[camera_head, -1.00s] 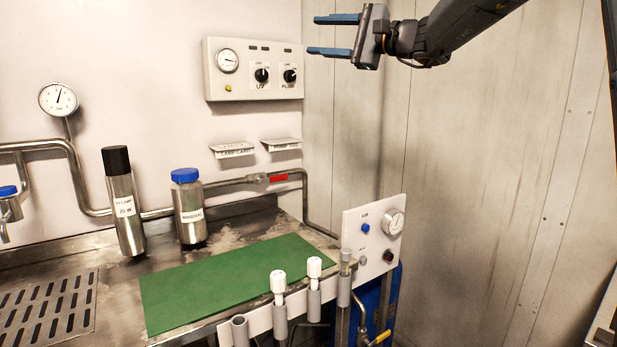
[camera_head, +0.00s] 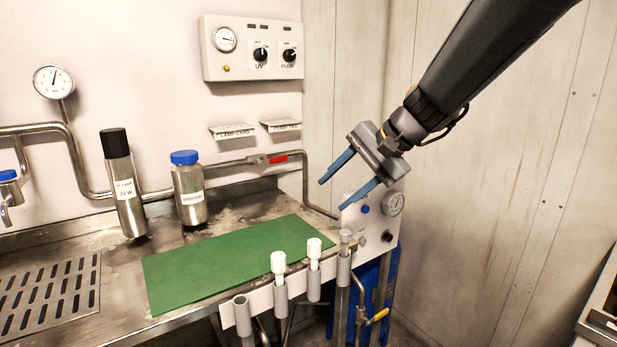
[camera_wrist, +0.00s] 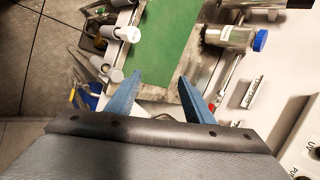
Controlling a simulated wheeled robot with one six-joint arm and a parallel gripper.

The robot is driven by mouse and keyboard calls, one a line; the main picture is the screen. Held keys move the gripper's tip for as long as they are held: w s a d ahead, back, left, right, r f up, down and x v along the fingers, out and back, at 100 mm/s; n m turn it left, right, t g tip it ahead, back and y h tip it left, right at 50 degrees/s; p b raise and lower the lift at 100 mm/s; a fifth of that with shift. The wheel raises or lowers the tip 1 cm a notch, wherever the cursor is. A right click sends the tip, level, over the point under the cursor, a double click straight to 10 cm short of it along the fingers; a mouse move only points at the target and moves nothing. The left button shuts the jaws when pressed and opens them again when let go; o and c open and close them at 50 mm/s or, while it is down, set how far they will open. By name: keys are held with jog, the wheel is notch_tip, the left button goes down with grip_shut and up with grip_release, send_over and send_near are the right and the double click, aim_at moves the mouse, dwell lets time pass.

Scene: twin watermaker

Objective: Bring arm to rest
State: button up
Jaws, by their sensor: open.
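My gripper (camera_head: 349,181) is open with nothing between its blue fingers. In the head view it hangs in the air in front of the gauge panel (camera_head: 358,222) at the right end of the bench, hiding part of it. In the wrist view the two fingers (camera_wrist: 157,98) are spread apart, with the green mat (camera_wrist: 165,35) beyond them. My arm reaches in from the top right.
On the steel bench stand a black-capped cylinder (camera_head: 123,185) and a blue-capped bottle (camera_head: 188,190). The green mat (camera_head: 230,265) is bare. A control box (camera_head: 252,48) hangs on the wall.

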jog(key=s+d+f+n+g+h, duration=0.2)
jog(key=s+d+f, duration=0.4)
jog(key=s+f, duration=0.3)
jog(key=s+d+f+n+g+h, duration=0.2)
jog(key=s+d+f+n+h, duration=0.2)
jog(key=s+f, duration=0.5)
jog(key=s+d+h, duration=0.1)
jog(key=s+d, duration=0.1)
jog(key=s, duration=0.4)
jog(key=shift+s+d+f+n+p, duration=0.15)
jog(key=shift+s+d+n+p, duration=0.05)
jog(key=shift+n+p, duration=0.2)
